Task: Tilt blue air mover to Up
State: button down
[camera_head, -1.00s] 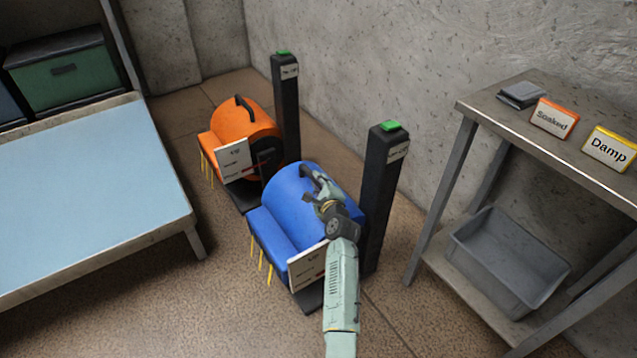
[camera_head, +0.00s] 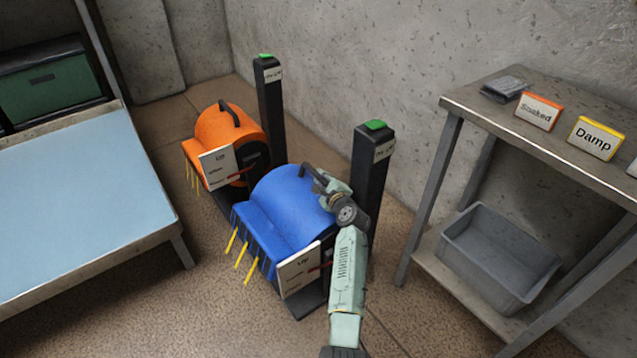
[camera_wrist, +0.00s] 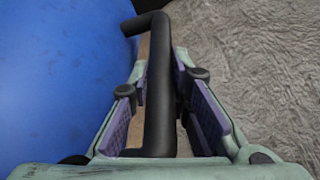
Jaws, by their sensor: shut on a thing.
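The blue air mover (camera_head: 283,213) stands at the middle of the head view, its outlet with yellow strips facing the lower left. A white card (camera_head: 299,271) with "Up" at its top and a red pointer is on its near side. The pointer's exact mark is too small to read. My gripper (camera_head: 318,180) is at the black handle on top of the air mover. In the wrist view, the black handle (camera_wrist: 160,85) runs between the purple finger pads, and the gripper is shut on it. The blue housing (camera_wrist: 60,80) fills the left of that view.
An orange air mover (camera_head: 228,128) stands behind the blue one. Black posts with green tops stand beside each, the nearer post (camera_head: 371,185) just right of my gripper. A metal table (camera_head: 475,110) with label blocks and a grey bin (camera_head: 500,250) is at right. A blue-topped bench (camera_head: 80,190) is at left.

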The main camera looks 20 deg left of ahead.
jog(key=c, duration=1.5)
grip_release()
notch_tip(320, 180, up, 10)
jog(key=shift+r, duration=0.1)
